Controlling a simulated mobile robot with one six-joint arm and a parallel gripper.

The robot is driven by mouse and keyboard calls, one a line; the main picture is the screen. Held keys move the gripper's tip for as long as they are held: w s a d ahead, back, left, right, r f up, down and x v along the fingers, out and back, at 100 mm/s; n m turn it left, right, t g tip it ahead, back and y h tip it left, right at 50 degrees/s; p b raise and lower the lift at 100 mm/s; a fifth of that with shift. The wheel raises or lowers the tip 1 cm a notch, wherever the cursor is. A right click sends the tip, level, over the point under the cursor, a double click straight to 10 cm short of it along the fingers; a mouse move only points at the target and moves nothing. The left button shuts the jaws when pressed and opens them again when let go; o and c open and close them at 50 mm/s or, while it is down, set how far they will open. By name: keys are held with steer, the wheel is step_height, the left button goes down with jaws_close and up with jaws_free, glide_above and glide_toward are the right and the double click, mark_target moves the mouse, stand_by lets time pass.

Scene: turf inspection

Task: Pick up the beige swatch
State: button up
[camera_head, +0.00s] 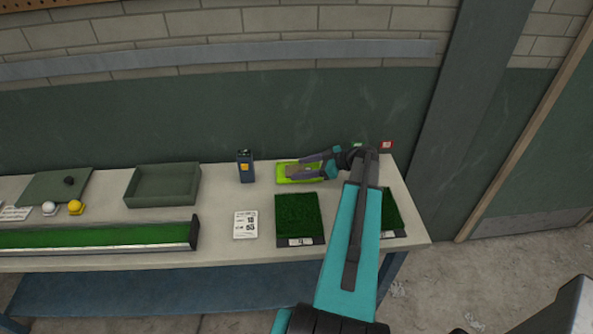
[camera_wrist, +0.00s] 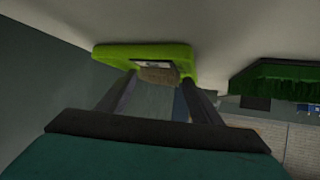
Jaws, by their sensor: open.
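The beige swatch (camera_head: 293,170) lies on a lime-green pad (camera_head: 284,180) at the back of the bench. In the wrist view, a brownish-beige piece (camera_wrist: 157,76) shows at the near edge of the lime-green pad (camera_wrist: 113,54), between my fingertips. My gripper (camera_head: 301,168) reaches in from the right, low over the pad, with its fingers apart. In the wrist view, the two fingers of my gripper (camera_wrist: 160,82) stand on either side of the piece. I cannot tell whether either finger touches it. My gripper partly hides the swatch in the head view.
A blue device (camera_head: 245,166) stands left of the pad. Green turf samples (camera_head: 298,214) and a white card (camera_head: 245,225) lie in front. A green tray (camera_head: 160,185) and a long turf strip (camera_head: 95,236) are further left. The wall is close behind.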

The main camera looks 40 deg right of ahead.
mark_target(303, 169)
steer(key=c, duration=1)
steer(key=shift+o, duration=0.2)
steer(key=shift+r, duration=0.15)
steer(key=shift+r+b, duration=1.25)
steer(key=shift+r, duration=0.25)
steer(key=a+b, duration=0.1)
steer(key=a, duration=0.3)
steer(key=a+r+b, duration=0.1)
steer(key=a+b, duration=0.1)
steer(key=a, duration=0.3)
steer(key=s+a+b, duration=0.1)
steer(key=a, duration=0.3)
steer(key=shift+a+r+b, duration=0.2)
steer(key=shift+a+b, duration=0.1)
steer(key=shift+b, duration=0.1)
steer(key=shift+w+d+r+p, duration=0.1)
steer(key=shift+w+r+p, duration=0.1)
steer(key=shift+p, duration=0.8)
steer(key=shift+a+r+p, duration=0.15)
steer(key=shift+a+p, duration=0.1)
steer(key=shift+p, duration=0.95)
